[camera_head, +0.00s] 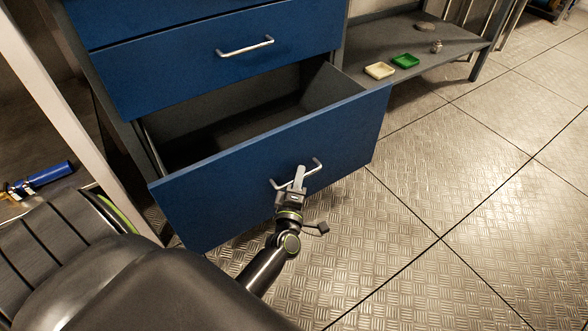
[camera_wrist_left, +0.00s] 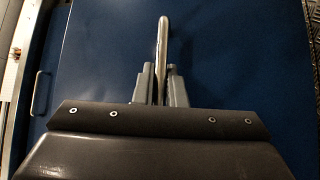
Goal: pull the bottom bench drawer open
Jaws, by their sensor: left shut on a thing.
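The bottom bench drawer (camera_head: 230,175) has a blue front and stands pulled out from the bench, with its dark, empty-looking inside showing. Its metal bar handle (camera_head: 315,166) is on the front face. My left gripper (camera_head: 298,182) is at this handle and shut on it. In the left wrist view the handle (camera_wrist_left: 162,45) runs between the two fingers of the gripper (camera_wrist_left: 160,85), with the blue front (camera_wrist_left: 230,60) behind. My right gripper is in neither view.
A closed blue drawer (camera_head: 190,62) with a bar handle (camera_head: 245,47) is above. A low grey shelf (camera_head: 440,58) at the right holds a cream tray (camera_head: 379,70) and a green tray (camera_head: 405,61). A blue-handled tool (camera_head: 45,175) lies at the left. The metal floor (camera_head: 470,180) at right is clear.

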